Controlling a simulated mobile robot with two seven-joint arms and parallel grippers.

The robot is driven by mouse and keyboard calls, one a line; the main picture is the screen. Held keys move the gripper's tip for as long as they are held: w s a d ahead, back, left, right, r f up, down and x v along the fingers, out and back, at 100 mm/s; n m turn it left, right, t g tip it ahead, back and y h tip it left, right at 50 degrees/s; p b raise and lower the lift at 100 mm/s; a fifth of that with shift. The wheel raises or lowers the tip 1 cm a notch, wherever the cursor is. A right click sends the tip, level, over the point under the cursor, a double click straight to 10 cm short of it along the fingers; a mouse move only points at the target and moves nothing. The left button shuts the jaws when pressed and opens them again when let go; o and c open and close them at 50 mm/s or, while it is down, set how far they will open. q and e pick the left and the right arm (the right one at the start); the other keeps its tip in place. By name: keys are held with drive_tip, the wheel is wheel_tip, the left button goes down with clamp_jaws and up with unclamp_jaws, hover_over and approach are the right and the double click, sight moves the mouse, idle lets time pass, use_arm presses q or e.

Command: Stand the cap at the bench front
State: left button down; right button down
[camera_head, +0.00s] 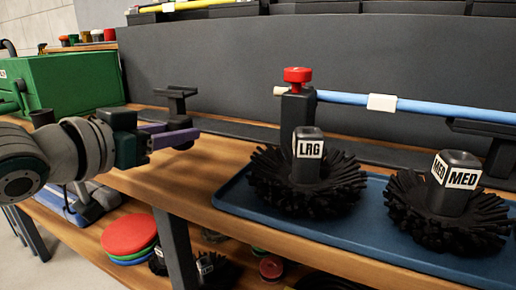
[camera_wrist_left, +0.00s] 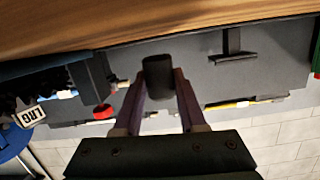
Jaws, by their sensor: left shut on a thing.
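My left gripper (camera_head: 178,137) is shut on a small black rounded piece, which looks like the cap (camera_head: 184,145). The purple fingers hide part of it in the head view. In the left wrist view the black cap (camera_wrist_left: 158,76) sits between the two fingertips of the left gripper (camera_wrist_left: 157,88). The gripper is over the left part of the wooden bench (camera_head: 158,183), near its front edge. I cannot tell whether the cap touches the wood. My right gripper is not in view.
A blue tray (camera_head: 233,204) holds the LRG brush (camera_head: 308,182) and MED brush (camera_head: 447,205). A black post with a red knob (camera_head: 298,75) stands behind, beside a blue rod (camera_head: 345,98). A black stand (camera_head: 177,100) is behind the gripper. Bare wood lies left of the tray.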

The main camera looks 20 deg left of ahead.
use_arm(q)
wheel_tip(320, 180, down, 3)
drive_tip(key=shift+r, duration=0.35)
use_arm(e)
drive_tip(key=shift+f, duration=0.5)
use_arm(q)
drive_tip(key=shift+c, duration=2.3)
unclamp_jaws()
